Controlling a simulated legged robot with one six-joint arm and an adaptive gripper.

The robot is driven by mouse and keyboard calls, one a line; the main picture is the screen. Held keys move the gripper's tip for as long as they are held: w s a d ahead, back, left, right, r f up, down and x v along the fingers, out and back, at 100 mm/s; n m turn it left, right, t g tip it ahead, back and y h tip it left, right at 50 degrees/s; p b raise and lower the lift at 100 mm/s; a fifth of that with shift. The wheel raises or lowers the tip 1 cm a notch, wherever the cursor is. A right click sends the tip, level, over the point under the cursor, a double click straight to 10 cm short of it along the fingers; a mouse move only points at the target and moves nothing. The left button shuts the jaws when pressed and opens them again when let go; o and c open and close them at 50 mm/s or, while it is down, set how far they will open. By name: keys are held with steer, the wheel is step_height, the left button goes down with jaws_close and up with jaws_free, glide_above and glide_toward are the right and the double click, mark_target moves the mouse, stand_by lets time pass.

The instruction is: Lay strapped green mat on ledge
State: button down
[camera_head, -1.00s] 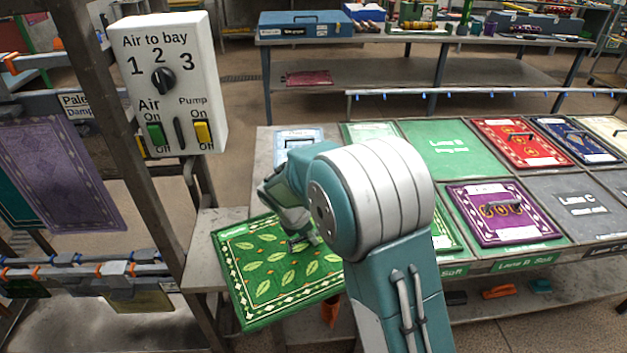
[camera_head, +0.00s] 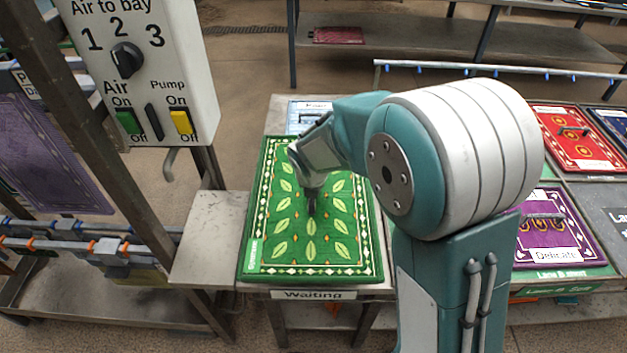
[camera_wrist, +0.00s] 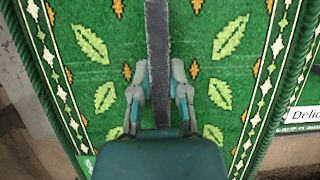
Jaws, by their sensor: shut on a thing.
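The green mat (camera_head: 278,190) has a leaf pattern and a white-diamond border. It lies flat or hangs just above the bench section labelled "Waiting" (camera_head: 315,295); I cannot tell if it touches. My gripper (camera_head: 312,208) is over the mat's middle, shut on its dark strap (camera_wrist: 157,40). In the wrist view the fingers (camera_wrist: 160,90) close on both sides of the strap, and the mat (camera_wrist: 90,45) spreads beneath. A bare grey ledge (camera_head: 208,238) sits just left of the mat, by the metal post. My arm hides part of the bench to the right.
A white control box (camera_head: 150,75) with a dial and switches stands at upper left on a metal frame. A purple mat (camera_head: 545,230) labelled "Delicate" and a red mat (camera_head: 570,135) lie on the bench at right. A blue-white item (camera_head: 305,112) lies behind the green mat.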

steer(key=f, duration=0.1)
steer(key=d+f, duration=0.1)
steer(key=f, duration=0.1)
steer(key=shift+f, duration=0.15)
steer(key=shift+a+f, duration=0.15)
steer(key=shift+f, duration=0.75)
steer(key=shift+a+f, duration=0.15)
steer(key=shift+f, duration=0.7)
steer(key=shift+d+f, duration=0.1)
steer(key=shift+f, duration=0.05)
steer(key=shift+d, duration=0.1)
steer(key=shift+f, duration=0.45)
steer(key=c, duration=0.5)
jaws_free()
steer(key=shift+c, duration=0.2)
steer(key=shift+s+a, duration=0.2)
steer(key=shift+s, duration=3.3)
